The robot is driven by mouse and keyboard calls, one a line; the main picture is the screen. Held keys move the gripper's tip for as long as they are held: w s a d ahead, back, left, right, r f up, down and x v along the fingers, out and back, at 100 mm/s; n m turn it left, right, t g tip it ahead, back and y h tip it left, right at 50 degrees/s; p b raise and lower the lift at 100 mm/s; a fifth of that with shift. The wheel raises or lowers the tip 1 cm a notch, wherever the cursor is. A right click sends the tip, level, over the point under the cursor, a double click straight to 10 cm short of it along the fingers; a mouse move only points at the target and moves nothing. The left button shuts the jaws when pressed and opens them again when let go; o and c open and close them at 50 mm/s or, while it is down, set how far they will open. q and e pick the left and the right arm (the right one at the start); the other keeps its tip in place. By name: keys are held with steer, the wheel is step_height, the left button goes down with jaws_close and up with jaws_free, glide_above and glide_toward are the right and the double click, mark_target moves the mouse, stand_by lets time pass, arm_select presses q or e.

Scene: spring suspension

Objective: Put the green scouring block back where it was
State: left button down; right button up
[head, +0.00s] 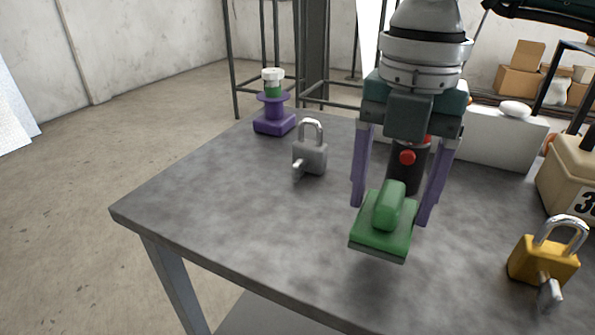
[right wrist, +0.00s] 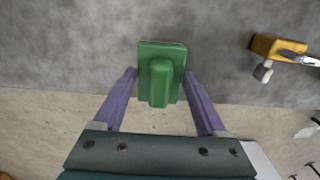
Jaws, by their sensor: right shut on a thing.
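The green scouring block (head: 382,238) has a flat base and a rounded raised grip on top. My right gripper (head: 390,212) comes down from above with its two purple fingers on either side of the block and is shut on it. The block is over the front middle part of the grey table, seemingly a little above the top; the exact gap is hard to tell. In the right wrist view, the block (right wrist: 160,85) sits between the fingertips (right wrist: 160,72). My left gripper is not in view.
On the table (head: 220,210) stand a grey padlock (head: 310,158), a purple stand with green and white top (head: 273,121), a yellow padlock (head: 543,262), a dark cylinder with a red button (head: 405,175), a white box (head: 495,138) and a beige case (head: 572,172). The front left is clear.

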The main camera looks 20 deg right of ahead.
mark_target(384, 226)
steer(key=shift+f, duration=2.45)
steer(key=o, duration=1.1)
steer(key=shift+b, duration=0.3)
step_height(384, 226, up, 12)
steer(key=shift+r+p, duration=0.1)
steer(key=shift+p, duration=0.5)
